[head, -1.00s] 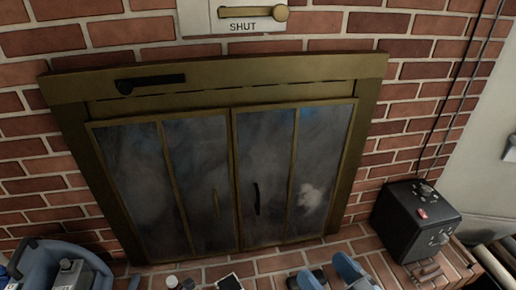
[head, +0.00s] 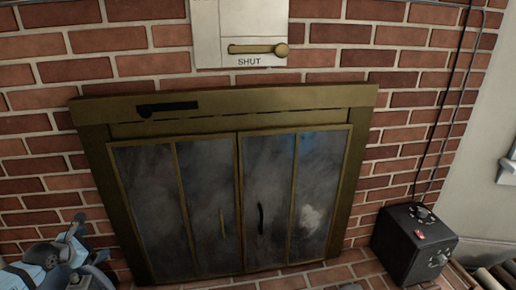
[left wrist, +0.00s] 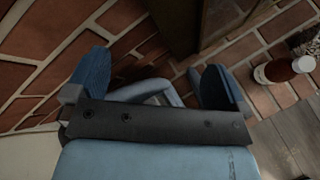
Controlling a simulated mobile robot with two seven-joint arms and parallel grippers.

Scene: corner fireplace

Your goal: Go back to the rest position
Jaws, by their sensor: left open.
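My left gripper (left wrist: 156,62) is open and empty in the left wrist view. Its two blue fingers stand wide apart, with brick behind them. The fireplace's glass doors (head: 228,208) are closed in a brass frame.
A brass lever (head: 258,49) lies level above the word SHUT on a pale plate. A black box (head: 413,243) with a red switch and knobs stands at right.

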